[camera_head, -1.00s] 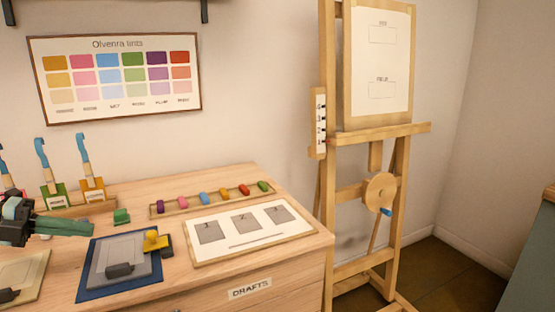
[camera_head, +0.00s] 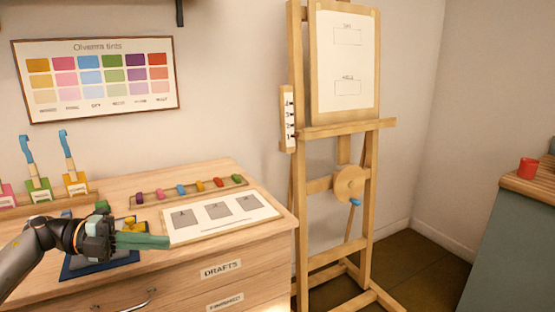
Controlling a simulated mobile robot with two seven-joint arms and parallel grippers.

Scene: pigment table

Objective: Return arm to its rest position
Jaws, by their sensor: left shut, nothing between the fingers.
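My left gripper (camera_head: 158,242) reaches in from the left over the front of the wooden table (camera_head: 200,252). Its green fingers are shut with nothing between them and point right, toward the white board with grey numbered squares (camera_head: 262,213). The gripper and wrist cover much of the blue mat (camera_head: 72,268) and part of a yellow piece (camera_head: 130,224). I cannot tell how high the gripper is above the table. My right gripper is not in view.
A rack of coloured pieces (camera_head: 200,186) lies behind the board. Tint bottles (camera_head: 76,184) stand at the back left. A wooden easel (camera_head: 294,200) stands right of the table. A red cup (camera_head: 527,168) sits on a counter at far right. The floor between is clear.

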